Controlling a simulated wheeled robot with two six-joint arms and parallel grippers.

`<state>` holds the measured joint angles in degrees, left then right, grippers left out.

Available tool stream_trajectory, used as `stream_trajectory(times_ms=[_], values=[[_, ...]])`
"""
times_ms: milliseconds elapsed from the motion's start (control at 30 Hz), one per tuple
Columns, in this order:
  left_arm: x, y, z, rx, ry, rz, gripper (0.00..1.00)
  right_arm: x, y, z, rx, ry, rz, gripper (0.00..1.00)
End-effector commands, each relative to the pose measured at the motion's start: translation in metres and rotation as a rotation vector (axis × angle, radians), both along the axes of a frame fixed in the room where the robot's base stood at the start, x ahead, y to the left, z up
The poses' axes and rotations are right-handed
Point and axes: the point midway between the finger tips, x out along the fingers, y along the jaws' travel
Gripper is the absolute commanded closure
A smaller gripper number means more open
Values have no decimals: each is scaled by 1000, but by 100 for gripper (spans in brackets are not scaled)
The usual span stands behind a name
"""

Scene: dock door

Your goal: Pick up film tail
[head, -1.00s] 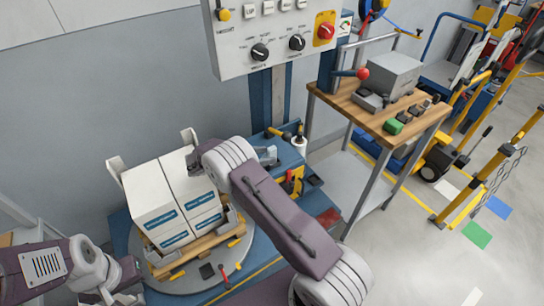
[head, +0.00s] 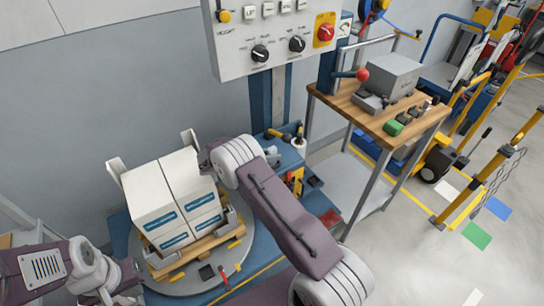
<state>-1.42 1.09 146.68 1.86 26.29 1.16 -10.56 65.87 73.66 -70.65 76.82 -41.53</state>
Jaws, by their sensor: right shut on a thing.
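The stack of white boxes (head: 172,195) with blue labels stands on a wooden pallet (head: 190,252) on the round turntable (head: 250,255).
A control panel (head: 275,38) with knobs and a red button hangs above. A wooden-topped workbench (head: 350,98) with tools stands to the right.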

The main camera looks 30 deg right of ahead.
Motion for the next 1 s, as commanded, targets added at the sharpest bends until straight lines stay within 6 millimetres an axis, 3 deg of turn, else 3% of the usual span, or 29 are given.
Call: stream_trajectory(times_ms=[233, 600, 800, 1000], values=[[0, 0, 7, 0, 0, 0, 100, -1, -1, 43, -1, -3, -1, 100], [0, 0, 15, 0, 0, 0, 100, -72, -54, 92, 0, -2, -3, 100], [0, 0, 16, 0, 0, 0, 100, -91, -68, 105, 0, -1, 0, 100], [0, 0, 16, 0, 0, 0, 100, -94, -70, 107, 0, 0, 0, 100]])
